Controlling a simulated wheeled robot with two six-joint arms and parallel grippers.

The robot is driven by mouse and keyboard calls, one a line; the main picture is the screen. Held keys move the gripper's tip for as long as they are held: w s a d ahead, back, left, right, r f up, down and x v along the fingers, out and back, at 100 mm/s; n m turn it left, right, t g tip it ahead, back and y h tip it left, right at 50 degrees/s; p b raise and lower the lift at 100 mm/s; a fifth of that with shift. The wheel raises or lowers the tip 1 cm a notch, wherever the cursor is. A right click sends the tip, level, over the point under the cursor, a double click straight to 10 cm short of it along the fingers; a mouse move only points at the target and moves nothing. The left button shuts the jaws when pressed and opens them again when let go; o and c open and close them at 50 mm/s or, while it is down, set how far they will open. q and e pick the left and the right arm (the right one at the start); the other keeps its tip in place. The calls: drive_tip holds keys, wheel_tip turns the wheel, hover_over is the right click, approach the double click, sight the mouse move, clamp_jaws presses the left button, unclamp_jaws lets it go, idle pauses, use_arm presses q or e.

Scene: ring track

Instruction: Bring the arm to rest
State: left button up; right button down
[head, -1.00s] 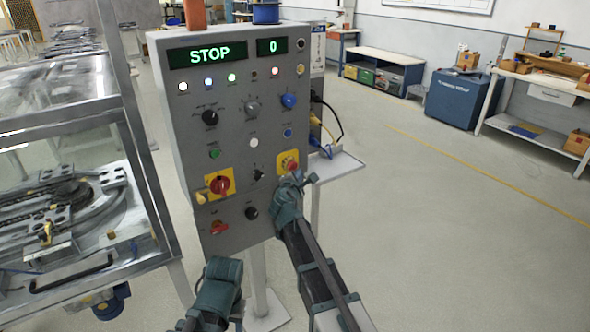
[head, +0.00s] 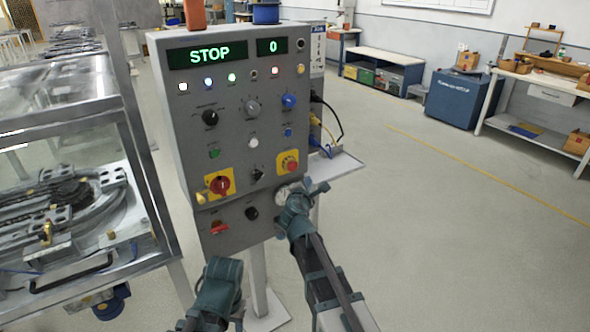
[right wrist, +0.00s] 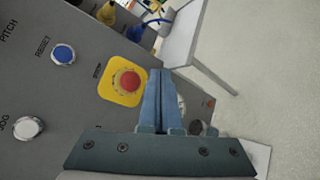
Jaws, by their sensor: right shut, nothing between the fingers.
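The grey control panel (head: 235,130) stands upright in the head view, its displays reading STOP and 0. My right gripper (head: 287,192) is just below the red emergency-stop button on its yellow plate (head: 288,163). In the right wrist view its blue fingers (right wrist: 159,75) are shut together and empty, beside the red button (right wrist: 130,82) in the picture; a gap to the panel is hard to judge. A pale round dial is partly hidden behind the fingers. My left gripper (head: 217,285) is low in the head view, in front of the panel's post; its fingers do not show clearly.
A glass-sided machine (head: 65,200) with a curved track stands at the left. A small shelf (head: 335,166) with cables juts from the panel's right side. A blue cabinet (head: 460,98) and workbenches are far right. The floor at right is clear.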

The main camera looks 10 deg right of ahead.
drive_tip(key=s+a+f+m+g+y+p, duration=0.1)
drive_tip(key=s+a+f+m+g+p, duration=0.1)
drive_tip(key=s, duration=0.9)
drive_tip(key=s+a+f+m+g+y+p, duration=0.2)
drive_tip(key=s+a+m+g, duration=0.5)
drive_tip(key=s, duration=0.4)
drive_tip(key=s+a+f+m+g+y+p, duration=0.2)
drive_tip(key=s+a+f+m+g, duration=0.3)
drive_tip(key=s, duration=0.7)
drive_tip(key=shift+a+f+m+p, duration=0.25)
drive_tip(key=shift+a+m+p, duration=0.55)
drive_tip(key=shift+a, duration=0.4)
drive_tip(key=shift+a, duration=0.1)
